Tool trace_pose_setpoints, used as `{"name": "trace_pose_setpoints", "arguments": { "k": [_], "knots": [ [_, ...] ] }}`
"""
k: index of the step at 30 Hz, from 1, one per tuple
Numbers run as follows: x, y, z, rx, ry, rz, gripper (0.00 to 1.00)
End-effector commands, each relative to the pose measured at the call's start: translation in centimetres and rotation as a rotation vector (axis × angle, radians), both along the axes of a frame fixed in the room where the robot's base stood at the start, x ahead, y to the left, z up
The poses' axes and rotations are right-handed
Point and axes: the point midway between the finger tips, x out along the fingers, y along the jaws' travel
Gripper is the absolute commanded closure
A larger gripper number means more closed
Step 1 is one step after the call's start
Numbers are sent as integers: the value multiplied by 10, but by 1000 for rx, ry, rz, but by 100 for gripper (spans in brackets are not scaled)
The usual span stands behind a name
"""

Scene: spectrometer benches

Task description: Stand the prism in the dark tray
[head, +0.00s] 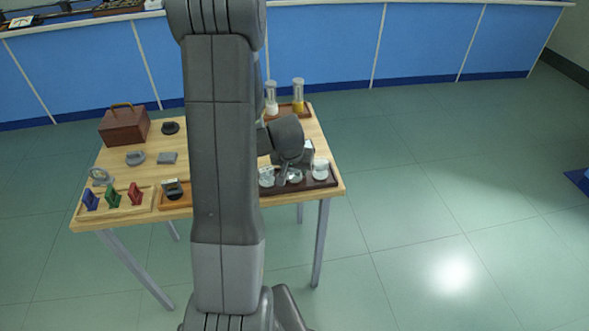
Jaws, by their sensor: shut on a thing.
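The dark tray (328,183) lies at the right front corner of the wooden table. Clear glass pieces show in it: one (266,177) at its left and a round one (320,169) at its right. My gripper (293,168) is over the middle of the tray, pointing down, and is shut. A small clear piece (294,176) shows at its fingertips; I take it to be the prism, but it is too small to be sure. I cannot tell whether it touches the tray.
A brown box (124,126), grey parts (135,158) and a rack (146,203) with blue, green and red plates stand on the left. An orange tray (184,202) is left of my arm. Two glass cylinders (298,95) stand at the back right.

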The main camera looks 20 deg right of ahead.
Motion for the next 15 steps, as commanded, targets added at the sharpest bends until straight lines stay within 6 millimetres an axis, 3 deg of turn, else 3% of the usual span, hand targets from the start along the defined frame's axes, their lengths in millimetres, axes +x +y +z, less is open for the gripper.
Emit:
{"name": "trace_pose_setpoints", "arguments": {
  "k": [6,7,10,15],
  "knots": [
    [0,0,-3,0,0,-1,82],
    [0,0,-3,0,0,-1,55],
    [0,0,-2,0,0,-1,36],
    [0,0,-2,0,0,-1,36]
  ]
}}
